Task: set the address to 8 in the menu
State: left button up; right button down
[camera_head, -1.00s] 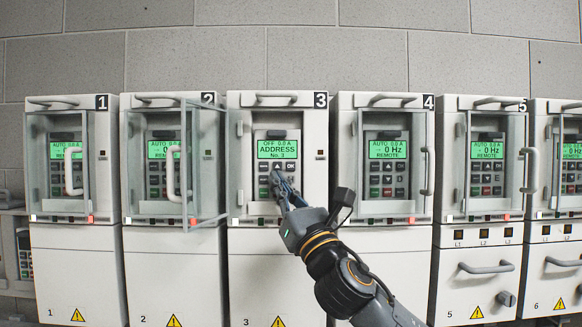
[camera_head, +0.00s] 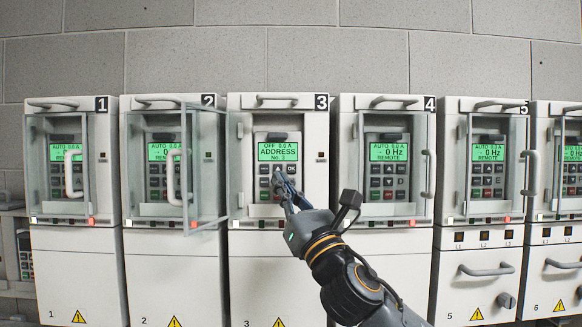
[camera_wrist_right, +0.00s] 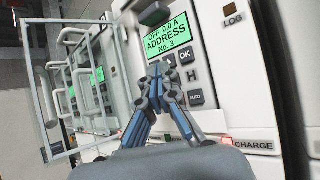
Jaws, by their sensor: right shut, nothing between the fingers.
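Drive 3's green display (camera_head: 279,151) reads "OFF 0.0 A", "ADDRESS", "No. 3"; the same display (camera_wrist_right: 172,40) shows tilted in the right wrist view. Its keypad (camera_head: 265,182) is below, partly hidden by my right gripper (camera_head: 279,172). In the right wrist view the OK key (camera_wrist_right: 185,57), an H key (camera_wrist_right: 191,76) and the AUTO key (camera_wrist_right: 196,98) show beside my right gripper (camera_wrist_right: 160,68). The gripper is shut and empty, its tips at the keys just under the display; I cannot tell whether they touch. My left gripper is not in view.
Drive 3's glass door (camera_head: 206,165) stands open to the left, beside drive 2. Drive 1 (camera_head: 66,151) and drive 4 (camera_head: 387,151) have their doors closed, with handles sticking out. The lit CHARGE lamp (camera_wrist_right: 262,145) is near my gripper.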

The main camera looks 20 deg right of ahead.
aim_at(296, 174)
jog(key=shift+s+d+r+p, duration=0.25)
jog(key=shift+d+r+p, duration=0.45)
jog(key=shift+r, duration=0.25)
jog(key=shift+s+d+r, duration=0.15)
jog(key=shift+d, duration=0.2)
jog(key=shift+w+a, duration=0.1)
jog(key=shift+w, duration=0.15)
jog(key=shift+w, duration=0.2)
jog(key=shift+w+d, duration=0.2)
jog(key=shift+w, duration=0.15)
jog(key=shift+s+a+p, duration=0.15)
jog(key=shift+s+p, duration=0.25)
jog(key=shift+s, duration=0.4)
